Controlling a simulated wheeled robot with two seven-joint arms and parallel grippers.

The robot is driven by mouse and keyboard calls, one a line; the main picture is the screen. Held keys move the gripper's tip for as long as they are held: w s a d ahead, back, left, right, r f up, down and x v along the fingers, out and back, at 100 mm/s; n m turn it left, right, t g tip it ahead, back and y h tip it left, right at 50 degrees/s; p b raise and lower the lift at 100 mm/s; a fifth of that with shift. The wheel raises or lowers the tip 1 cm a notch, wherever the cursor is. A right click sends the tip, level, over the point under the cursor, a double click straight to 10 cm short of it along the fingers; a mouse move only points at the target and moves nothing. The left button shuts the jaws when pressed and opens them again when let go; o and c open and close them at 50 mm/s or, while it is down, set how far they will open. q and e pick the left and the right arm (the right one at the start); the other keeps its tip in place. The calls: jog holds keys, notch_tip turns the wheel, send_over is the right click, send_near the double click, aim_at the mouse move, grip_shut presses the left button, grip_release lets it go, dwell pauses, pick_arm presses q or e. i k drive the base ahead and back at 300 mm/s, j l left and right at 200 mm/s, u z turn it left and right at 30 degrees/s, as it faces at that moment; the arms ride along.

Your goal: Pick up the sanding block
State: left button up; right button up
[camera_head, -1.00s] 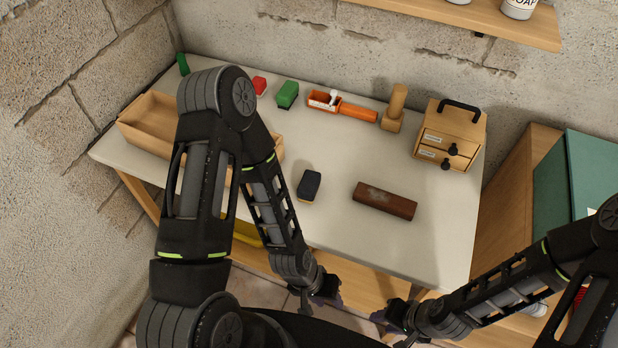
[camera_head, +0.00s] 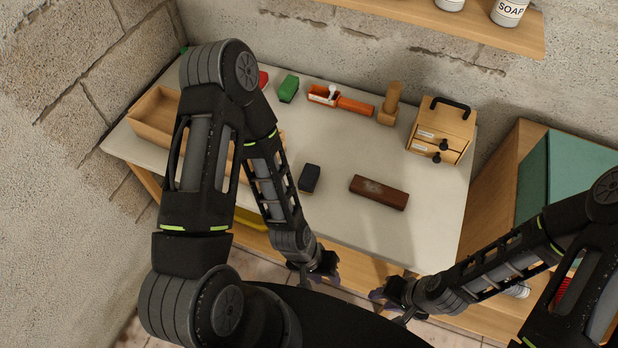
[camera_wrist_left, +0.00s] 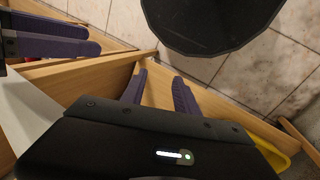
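Two blocks lie on the table, and I cannot tell for certain which is the sanding block. One is a small dark block (camera_head: 309,178) with a lighter base edge, near the table's middle. The other is a longer reddish-brown block (camera_head: 379,191) with a worn top, to its right. My left gripper (camera_head: 318,272) is below the table's front edge in the head view, apart from both blocks. Its fingers (camera_wrist_left: 158,92) stand apart and empty in the left wrist view. My right gripper (camera_head: 388,300) is to its right, also off the table, fingers apart and empty.
A wooden tray (camera_head: 150,131) is at the left, partly behind my left arm. Along the back are a green block (camera_head: 288,88), an orange tool (camera_head: 355,106), a wooden stand (camera_head: 389,104) and a small drawer box (camera_head: 440,132). The table front (camera_head: 400,235) is clear.

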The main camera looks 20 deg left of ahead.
aim_at(308, 179)
jog(key=k+j+z, duration=0.25)
jog(key=j+z, duration=0.15)
jog(key=k+j+z, duration=0.3)
jog(key=z, duration=0.15)
jog(key=k+j+z, duration=0.4)
jog(key=i, duration=0.55)
